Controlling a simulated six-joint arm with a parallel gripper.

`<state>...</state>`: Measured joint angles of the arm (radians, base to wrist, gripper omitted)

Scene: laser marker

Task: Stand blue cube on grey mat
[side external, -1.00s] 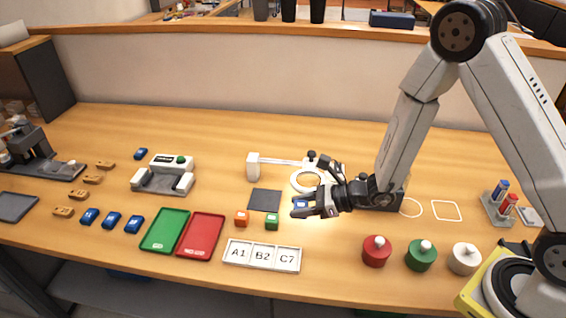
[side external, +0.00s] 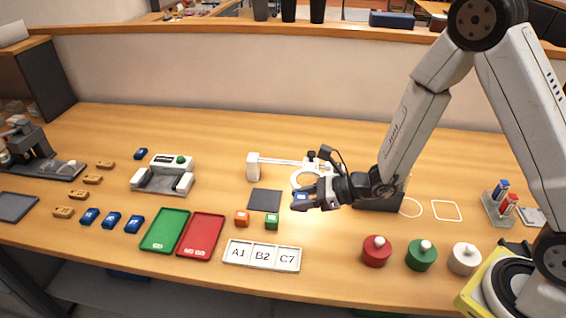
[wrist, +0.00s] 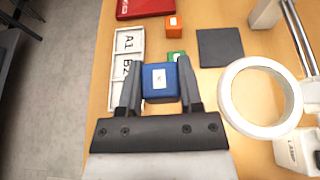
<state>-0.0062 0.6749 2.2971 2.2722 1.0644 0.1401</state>
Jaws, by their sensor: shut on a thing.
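The blue cube (wrist: 160,84) has a white label on its face and sits between the fingers of my gripper (wrist: 160,88) in the wrist view. The gripper is shut on it. In the side external view only a bit of the blue cube (side external: 301,197) shows past my gripper (side external: 303,202); the rest is hidden by the fingers. The dark grey mat (side external: 265,200) lies flat and bare to the left of the gripper. The mat also shows in the wrist view (wrist: 220,47), ahead and to the right of the cube.
A green cube (side external: 272,222) and an orange cube (side external: 241,218) stand in front of the mat. The labelled tray (side external: 262,255) lies nearer the front. A ring magnifier (wrist: 259,97) on a white arm stands close behind my gripper. Red (side external: 201,237) and green (side external: 165,231) trays lie left.

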